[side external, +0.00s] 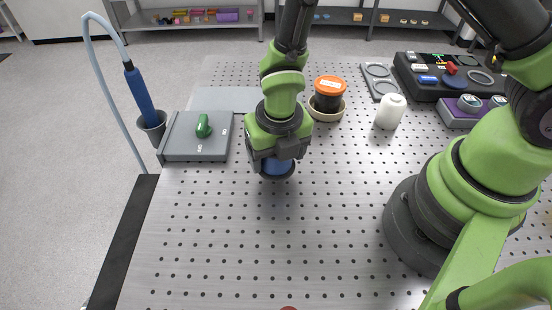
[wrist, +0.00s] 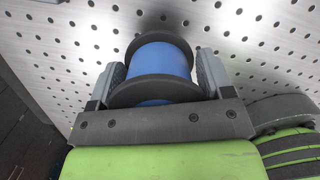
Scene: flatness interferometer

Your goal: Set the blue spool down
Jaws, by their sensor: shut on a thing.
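The blue spool (side external: 277,167) with dark flanges is in my gripper (side external: 276,160), low over the perforated metal table. In the wrist view the spool (wrist: 160,60) sits between the two grey fingers of my gripper (wrist: 158,72), one finger on each side. The gripper is shut on it. The spool's lower flange is at or very near the table surface; I cannot tell if it touches. My gripper hides the upper part of the spool in the side view.
The perforated table (side external: 240,240) is clear in front and to the left. A grey box (side external: 185,148) with a green handle stands left. Behind are an orange-lidded jar (side external: 329,88) in a round dish (side external: 327,114) and a white bottle (side external: 391,111). A dark tray (side external: 430,90) is back right.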

